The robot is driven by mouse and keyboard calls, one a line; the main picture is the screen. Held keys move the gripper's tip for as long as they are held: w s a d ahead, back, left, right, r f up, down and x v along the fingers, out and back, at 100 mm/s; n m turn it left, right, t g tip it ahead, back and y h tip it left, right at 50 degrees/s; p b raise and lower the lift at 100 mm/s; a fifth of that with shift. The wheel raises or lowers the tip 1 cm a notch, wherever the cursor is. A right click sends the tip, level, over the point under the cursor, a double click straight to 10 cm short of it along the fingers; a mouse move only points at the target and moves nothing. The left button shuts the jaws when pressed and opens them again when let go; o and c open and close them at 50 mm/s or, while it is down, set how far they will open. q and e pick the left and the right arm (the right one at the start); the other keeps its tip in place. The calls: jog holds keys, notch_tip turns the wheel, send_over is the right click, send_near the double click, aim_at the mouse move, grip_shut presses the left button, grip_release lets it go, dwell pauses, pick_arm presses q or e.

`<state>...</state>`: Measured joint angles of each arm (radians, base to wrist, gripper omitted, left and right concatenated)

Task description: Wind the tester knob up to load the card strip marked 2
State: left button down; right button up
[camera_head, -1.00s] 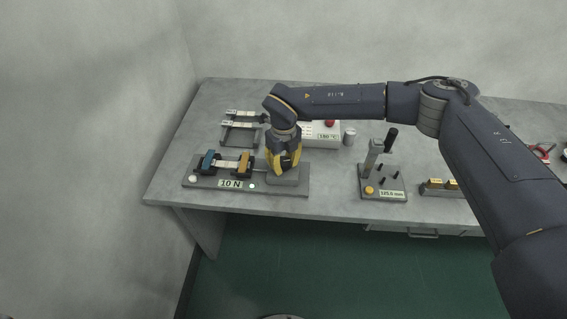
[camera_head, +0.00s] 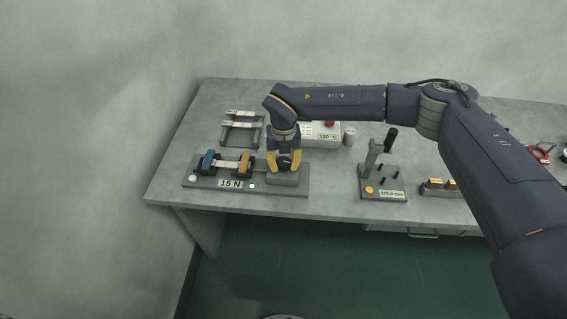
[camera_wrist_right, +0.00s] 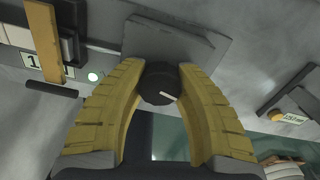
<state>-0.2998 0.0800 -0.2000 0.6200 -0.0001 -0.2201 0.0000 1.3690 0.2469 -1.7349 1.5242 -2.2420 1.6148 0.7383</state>
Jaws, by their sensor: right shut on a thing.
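The tester (camera_head: 210,184) lies at the left front of the table, and its display (camera_head: 231,184) reads 15 N. A pale card strip (camera_head: 226,165) spans its blue clamp (camera_head: 209,161) and its tan clamp (camera_head: 245,164); I cannot read a mark on it. The black knob (camera_wrist_right: 160,84) with a white pointer line is on the tester's grey block (camera_head: 283,180). My right gripper (camera_head: 286,168) points down over that block. In the wrist view its yellow fingers (camera_wrist_right: 158,90) are shut on the knob, one on each side. My left gripper is not in view.
A rack (camera_head: 241,128) with more strips stands behind the tester. A white box (camera_head: 322,134) reading 150 °C and a metal cylinder (camera_head: 349,136) are behind my right gripper. A lever device (camera_head: 383,180) stands to the right. Bare table lies between it and the tester.

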aim_at(283, 161)
dwell(0.3)
jog(key=o, duration=1.3)
notch_tip(283, 161, up, 12)
dwell(1.2)
